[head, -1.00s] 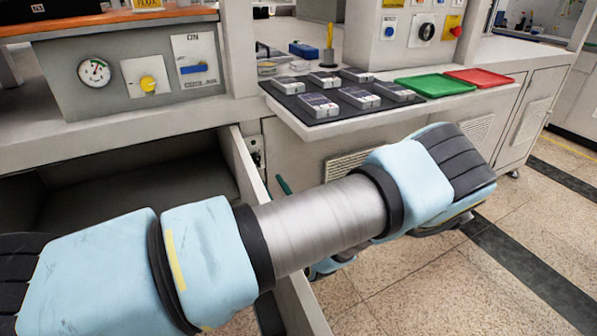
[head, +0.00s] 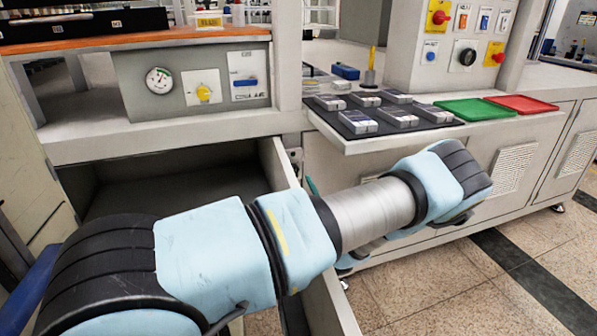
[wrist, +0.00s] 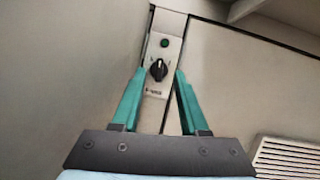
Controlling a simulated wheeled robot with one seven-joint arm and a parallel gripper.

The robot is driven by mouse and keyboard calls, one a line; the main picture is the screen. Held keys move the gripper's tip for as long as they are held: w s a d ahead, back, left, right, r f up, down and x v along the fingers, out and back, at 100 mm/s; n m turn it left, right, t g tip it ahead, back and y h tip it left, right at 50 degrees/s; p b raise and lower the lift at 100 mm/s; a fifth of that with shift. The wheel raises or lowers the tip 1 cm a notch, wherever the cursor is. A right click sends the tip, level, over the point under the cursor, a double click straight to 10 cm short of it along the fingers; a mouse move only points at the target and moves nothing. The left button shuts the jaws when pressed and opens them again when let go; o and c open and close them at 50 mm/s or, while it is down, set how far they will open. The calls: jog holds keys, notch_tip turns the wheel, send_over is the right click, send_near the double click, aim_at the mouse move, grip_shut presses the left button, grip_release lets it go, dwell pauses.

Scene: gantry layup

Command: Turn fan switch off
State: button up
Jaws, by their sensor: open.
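A black rotary knob (wrist: 158,69) sits on a narrow pale plate (wrist: 153,88) on the cabinet front, below a green round lamp (wrist: 164,43). The label under the knob is too small to read, so I cannot confirm that it is the fan switch. The knob's setting is also unclear. My gripper (wrist: 160,72) is open, its two teal fingers pointing towards the plate, one on each side of the knob in the wrist view. I cannot tell whether they touch it. In the head view a teal finger (head: 312,187) shows behind my arm; the small plate (head: 295,158) is nearby.
An open drawer (head: 285,165) stands out beside my arm. A shelf above holds a black mat (head: 340,127) with several small blocks, a green tray (head: 470,111) and a red tray (head: 528,104). A gauge panel (head: 190,115) and a column with several switches (head: 440,45) stand behind.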

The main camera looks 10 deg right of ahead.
aim_at(296, 170)
jog(key=shift+p+x, duration=0.35)
jog(key=shift+x, duration=2.3)
grip_shut()
